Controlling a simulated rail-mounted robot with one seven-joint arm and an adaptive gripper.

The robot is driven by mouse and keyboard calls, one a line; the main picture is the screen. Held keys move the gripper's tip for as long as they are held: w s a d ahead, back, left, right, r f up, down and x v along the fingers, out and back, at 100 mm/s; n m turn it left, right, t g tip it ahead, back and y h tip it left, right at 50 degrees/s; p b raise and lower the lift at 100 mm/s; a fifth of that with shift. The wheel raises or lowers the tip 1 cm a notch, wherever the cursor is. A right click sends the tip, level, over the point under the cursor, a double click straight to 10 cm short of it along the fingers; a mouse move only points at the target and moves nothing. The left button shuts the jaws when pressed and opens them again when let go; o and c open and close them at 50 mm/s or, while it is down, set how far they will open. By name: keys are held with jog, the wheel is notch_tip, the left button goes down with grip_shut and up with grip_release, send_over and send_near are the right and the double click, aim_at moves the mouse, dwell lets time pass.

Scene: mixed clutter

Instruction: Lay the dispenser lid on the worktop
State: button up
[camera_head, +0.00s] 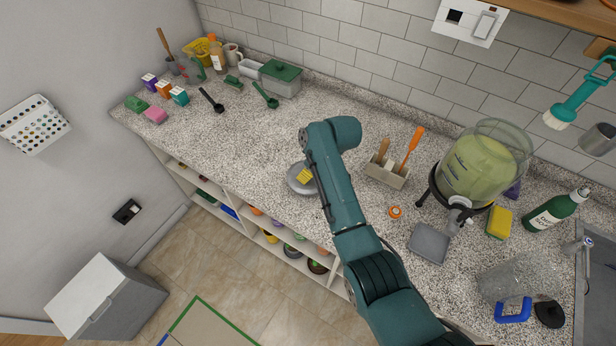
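The drink dispenser (478,168) is a clear round tank of green liquid on a black stand, at the right of the worktop. Its top looks uncovered. A round grey disc that looks like the dispenser lid (296,186) shows at the worktop's front edge, left of my forearm, with a yellow part above it. My gripper (306,170) is at this disc and is mostly hidden by my arm. I cannot tell whether its fingers are shut on the disc, or whether the disc touches the worktop.
The speckled worktop (240,130) is clear left of my arm. A utensil caddy (386,176), an orange ring (395,212) and a grey drip tray (429,243) lie right of it.

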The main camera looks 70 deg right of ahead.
jog(key=shift+f, duration=1.35)
jog(key=o, duration=1)
jog(key=shift+o, duration=0.2)
